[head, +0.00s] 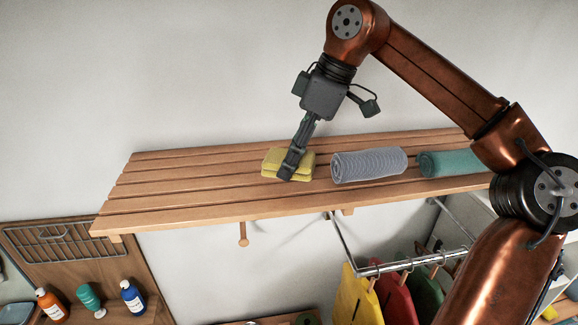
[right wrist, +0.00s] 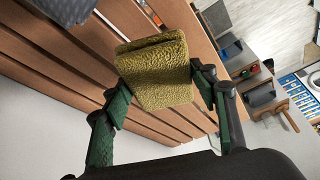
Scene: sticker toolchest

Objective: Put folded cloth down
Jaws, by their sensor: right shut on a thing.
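The folded yellow cloth (head: 273,162) is at the slatted wooden shelf (head: 150,190), left of the rolled towels. My right gripper (head: 288,172) reaches down over the cloth and is shut on it. In the right wrist view the cloth (right wrist: 155,72) sits between the two green fingers (right wrist: 160,105), with the shelf slats behind it. I cannot tell whether the cloth touches the slats. My left gripper is not in view.
A grey rolled towel (head: 369,165) lies just right of the cloth, and a teal rolled towel (head: 445,163) lies further right. The shelf's left part is bare.

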